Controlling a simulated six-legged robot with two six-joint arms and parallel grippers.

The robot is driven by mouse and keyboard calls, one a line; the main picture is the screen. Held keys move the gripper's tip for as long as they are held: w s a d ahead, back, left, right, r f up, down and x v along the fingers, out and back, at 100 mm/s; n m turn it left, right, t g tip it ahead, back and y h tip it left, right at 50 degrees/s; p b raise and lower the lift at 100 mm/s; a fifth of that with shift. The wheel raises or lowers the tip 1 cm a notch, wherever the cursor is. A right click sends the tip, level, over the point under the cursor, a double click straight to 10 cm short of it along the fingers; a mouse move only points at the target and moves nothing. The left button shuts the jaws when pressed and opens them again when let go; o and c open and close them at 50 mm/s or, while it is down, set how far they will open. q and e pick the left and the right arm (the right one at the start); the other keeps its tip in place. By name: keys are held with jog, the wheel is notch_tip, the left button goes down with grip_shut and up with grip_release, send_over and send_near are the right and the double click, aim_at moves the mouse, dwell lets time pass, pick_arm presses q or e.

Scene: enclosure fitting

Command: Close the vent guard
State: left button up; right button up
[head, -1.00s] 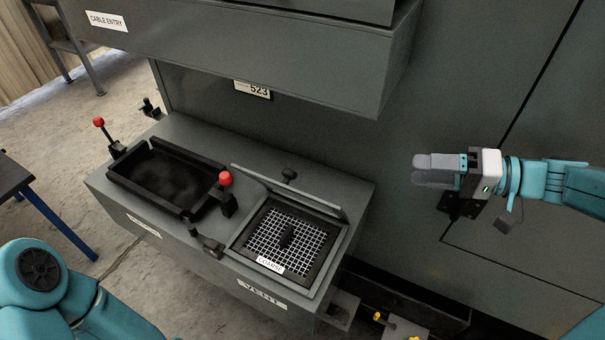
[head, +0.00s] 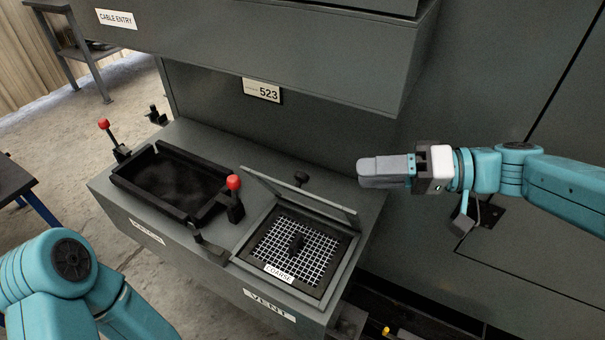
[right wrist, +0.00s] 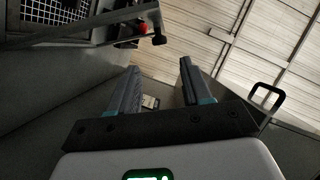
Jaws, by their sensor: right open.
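The vent guard (head: 302,197) is a thin framed flap, standing open and tilted up at the back edge of the vent opening. Below it the square vent holds a white mesh (head: 312,244) with a dark knob in its middle and a label reading COARSE. My right gripper (head: 362,172) is in the air to the right of the raised guard, apart from it, pointing left. In the right wrist view its two fingers (right wrist: 158,85) are spread with nothing between them. My left arm shows at the lower left in the head view, but its gripper is out of view.
A black tray (head: 131,182) with red-knobbed levers (head: 234,184) at its corners sits left of the vent. A dark knob (head: 301,178) stands behind the guard. The cabinet overhang (head: 300,60) is above, with a 523 plate beneath.

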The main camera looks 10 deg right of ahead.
aim_at(302, 176)
jog(key=x, duration=1.2)
grip_shut()
